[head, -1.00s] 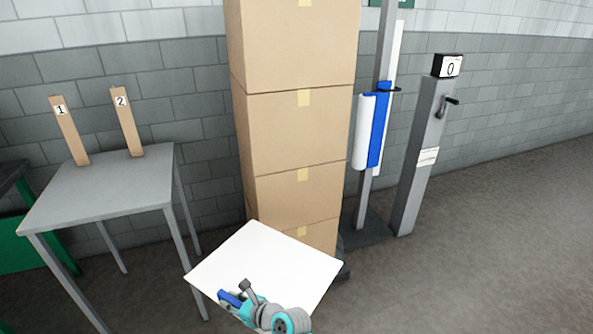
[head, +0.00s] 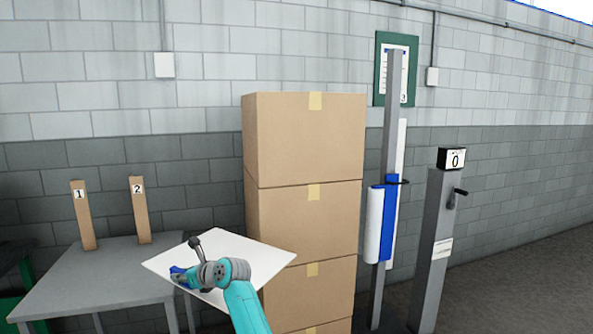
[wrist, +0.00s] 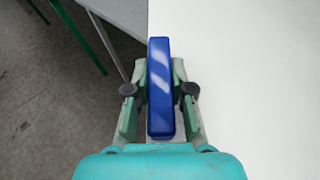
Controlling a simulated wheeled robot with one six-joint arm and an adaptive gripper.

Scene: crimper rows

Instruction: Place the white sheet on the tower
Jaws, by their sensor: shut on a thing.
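The white sheet (head: 235,255) is held out flat, slightly tilted, in front of the tower's left side in the head view. It fills the right of the wrist view (wrist: 250,80). My gripper (head: 185,274) is shut on a blue bar-shaped handle (wrist: 159,90) at the sheet's near left edge. The jaws (wrist: 160,105) close on both sides of the handle. The tower (head: 305,220) is a stack of several brown cardboard boxes with tape tabs. Its flat top is well above the sheet. The sheet hides part of the lower boxes' left side.
A grey table (head: 90,275) with two wooden posts numbered 1 (head: 83,215) and 2 (head: 140,210) stands left. A grey mast with a blue-and-white roll (head: 381,225) stands close right of the tower. A post with a crank and "0" display (head: 435,245) is farther right.

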